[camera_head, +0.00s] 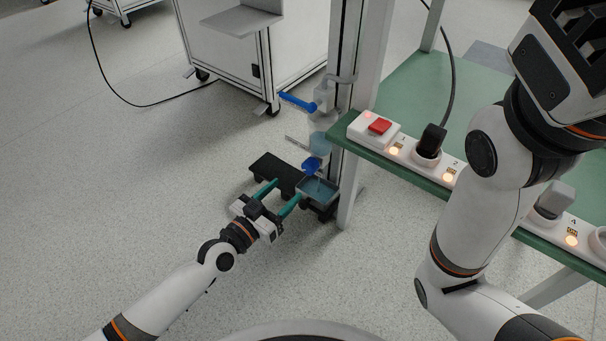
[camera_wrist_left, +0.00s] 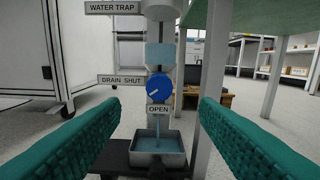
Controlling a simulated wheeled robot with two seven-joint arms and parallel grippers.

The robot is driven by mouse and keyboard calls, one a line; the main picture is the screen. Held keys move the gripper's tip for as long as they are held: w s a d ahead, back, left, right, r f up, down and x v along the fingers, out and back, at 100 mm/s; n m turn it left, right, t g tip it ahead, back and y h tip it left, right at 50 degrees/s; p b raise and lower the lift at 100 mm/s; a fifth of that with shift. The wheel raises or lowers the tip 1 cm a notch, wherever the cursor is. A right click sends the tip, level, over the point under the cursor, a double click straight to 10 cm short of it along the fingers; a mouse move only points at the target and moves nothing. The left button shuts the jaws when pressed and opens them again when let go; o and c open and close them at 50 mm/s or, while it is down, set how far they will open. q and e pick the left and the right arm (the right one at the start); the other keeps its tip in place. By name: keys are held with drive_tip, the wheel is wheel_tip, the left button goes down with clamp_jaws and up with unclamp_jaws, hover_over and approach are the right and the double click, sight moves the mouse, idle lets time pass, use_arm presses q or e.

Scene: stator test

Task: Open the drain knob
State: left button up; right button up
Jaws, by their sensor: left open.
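The blue round drain knob (camera_wrist_left: 159,87) sits on the water trap's column, beside the "DRAIN SHUT" label (camera_wrist_left: 120,79) and above the "OPEN" label (camera_wrist_left: 158,109). A pale mark on it seems to point left and slightly down. In the head view the knob (camera_head: 312,164) is small, just beyond my left fingertips. My left gripper (camera_head: 287,189) is open, its teal fingers apart with nothing between them. In the left wrist view its fingers (camera_wrist_left: 160,104) flank the knob's column without touching the knob. My right arm shows in the head view, but its fingertips do not.
A grey tray (camera_wrist_left: 137,156) with bluish liquid stands below the knob. A blue-handled valve (camera_head: 297,101) is above. A green table (camera_head: 400,170) with a power strip and plugs lies right of the post (camera_head: 350,190). A white cabinet (camera_head: 225,65) stands behind.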

sight(307, 170)
use_arm(q)
drive_tip(key=b+x, duration=0.2)
drive_tip(key=x, duration=0.7)
drive_tip(key=shift+a, duration=0.1)
drive_tip(key=c, duration=1)
drive_tip(key=shift+n, duration=0.4)
drive_tip(key=n, duration=0.4)
drive_tip(key=shift+n, duration=0.3)
drive_tip(key=n, duration=0.5)
drive_tip(key=shift+n, duration=0.4)
